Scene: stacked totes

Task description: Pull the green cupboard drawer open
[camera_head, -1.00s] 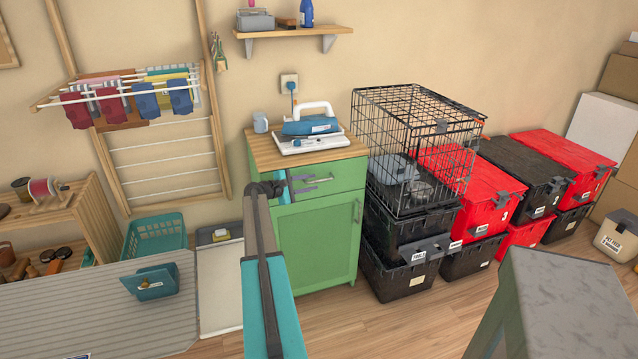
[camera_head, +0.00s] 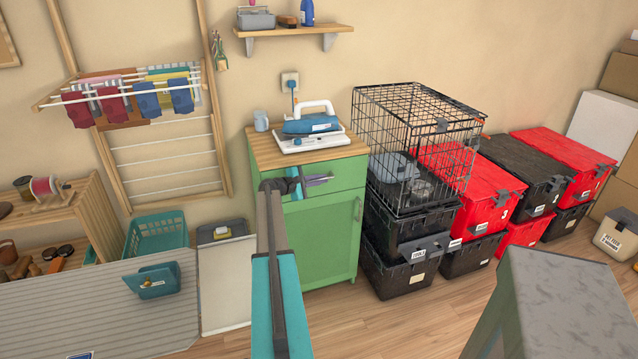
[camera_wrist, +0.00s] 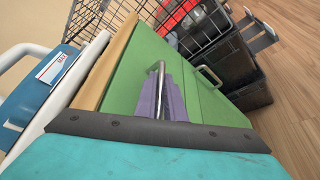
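The green cupboard (camera_head: 317,240) stands against the wall with a wooden top. Its drawer (camera_head: 346,174) is the upper front panel, above the door, and looks flush with the body. The drawer's metal bar handle (camera_wrist: 159,80) shows in the wrist view, between the purple-grey fingers of my gripper (camera_wrist: 166,100). The fingers are close together around the bar. In the head view my gripper (camera_head: 320,181) is at the drawer front and hides most of the handle.
An iron (camera_head: 311,124) on its board and a mug (camera_head: 261,121) stand on the cupboard top. A wire cage (camera_head: 418,150) on stacked black totes (camera_head: 400,275) is close on the right. A teal basket (camera_head: 156,235) is on the left. Bare floor lies in front.

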